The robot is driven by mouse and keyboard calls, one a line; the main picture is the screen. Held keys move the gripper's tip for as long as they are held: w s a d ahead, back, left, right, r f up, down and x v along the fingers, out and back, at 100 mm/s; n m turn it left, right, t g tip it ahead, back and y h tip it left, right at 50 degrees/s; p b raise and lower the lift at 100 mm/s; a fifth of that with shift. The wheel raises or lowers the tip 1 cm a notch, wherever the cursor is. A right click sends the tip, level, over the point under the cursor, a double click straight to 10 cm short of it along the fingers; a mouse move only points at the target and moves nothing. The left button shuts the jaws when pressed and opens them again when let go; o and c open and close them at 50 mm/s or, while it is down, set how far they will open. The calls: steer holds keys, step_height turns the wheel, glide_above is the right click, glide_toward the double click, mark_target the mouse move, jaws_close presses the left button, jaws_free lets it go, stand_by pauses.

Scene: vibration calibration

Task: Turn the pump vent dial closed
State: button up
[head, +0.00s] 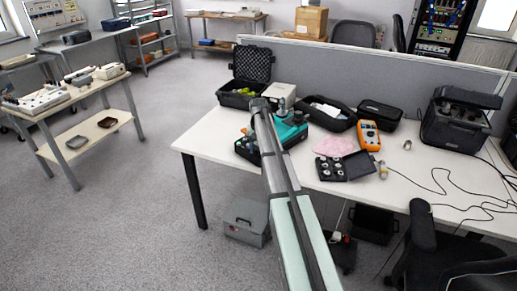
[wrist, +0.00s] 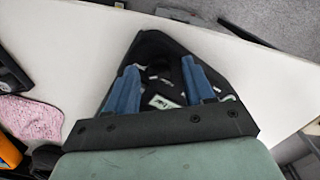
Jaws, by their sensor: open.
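In the wrist view, a dark panel (wrist: 150,45) with white labels and dark round parts lies beneath my gripper (wrist: 160,66). The gripper's two blue fingers are apart, with nothing visibly held between them. A dark round part (wrist: 158,69) shows between the fingertips; I cannot tell whether it is the vent dial or how it is turned. My arm hides part of the device in the head view.
An open black case (head: 250,68), a beige box (head: 281,94), a black pouch (head: 327,112) and an orange meter (head: 369,135) stand close around the device. A pink cloth (head: 333,146) lies to its right. The white table (head: 215,135) is clear at its left end.

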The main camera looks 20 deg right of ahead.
jaws_close()
stand_by(0.6)
steer(key=n, duration=0.4)
steer(key=shift+n, duration=0.4)
steer(key=n, duration=0.4)
steer(key=shift+n, duration=0.3)
steer(key=n, duration=0.4)
steer(key=shift+n, duration=2.3)
